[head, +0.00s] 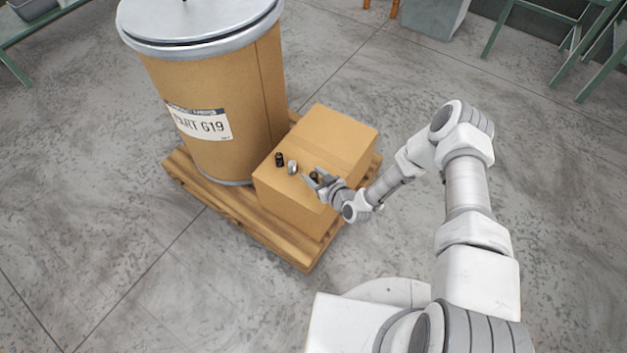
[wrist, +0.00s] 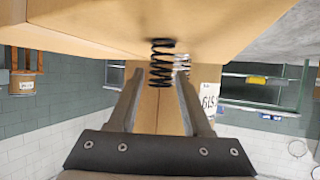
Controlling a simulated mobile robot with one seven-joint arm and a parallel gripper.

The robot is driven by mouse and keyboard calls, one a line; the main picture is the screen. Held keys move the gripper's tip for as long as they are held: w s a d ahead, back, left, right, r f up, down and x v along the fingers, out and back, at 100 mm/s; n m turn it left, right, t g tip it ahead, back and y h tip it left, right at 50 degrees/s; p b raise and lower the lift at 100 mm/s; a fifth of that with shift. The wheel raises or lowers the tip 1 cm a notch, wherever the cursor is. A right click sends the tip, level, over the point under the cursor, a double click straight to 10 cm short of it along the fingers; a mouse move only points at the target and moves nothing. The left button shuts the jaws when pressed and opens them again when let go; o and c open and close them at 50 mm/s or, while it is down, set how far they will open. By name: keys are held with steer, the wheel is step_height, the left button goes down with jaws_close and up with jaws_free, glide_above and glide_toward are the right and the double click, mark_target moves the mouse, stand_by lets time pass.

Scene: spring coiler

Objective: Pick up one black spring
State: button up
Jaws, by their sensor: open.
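A black spring (head: 279,160) stands on top of the cardboard box (head: 340,133), near its left side. A silver spring (head: 292,167) stands just right of it. My gripper (head: 313,181) is low over the box top, to the right of both springs. In the wrist view the black spring (wrist: 162,55) shows between and beyond the open fingertips of my gripper (wrist: 159,75), with the silver spring (wrist: 183,63) partly behind it. A small dark and brassy thing (head: 315,176) shows at the fingers in the head view; I cannot tell what it is.
The box sits on a wooden pallet (head: 239,219) beside a tall brown drum (head: 265,90) with a grey lid and a label. The drum rises close to the left of the box. The concrete floor around the pallet is clear. Green-legged tables stand farther back.

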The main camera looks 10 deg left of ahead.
mark_target(311, 173)
steer(key=x, duration=0.3)
steer(key=shift+a+b, duration=0.1)
steer(key=shift+b, duration=0.3)
steer(key=shift+c, duration=0.2)
jaws_close()
steer(key=shift+r, duration=0.15)
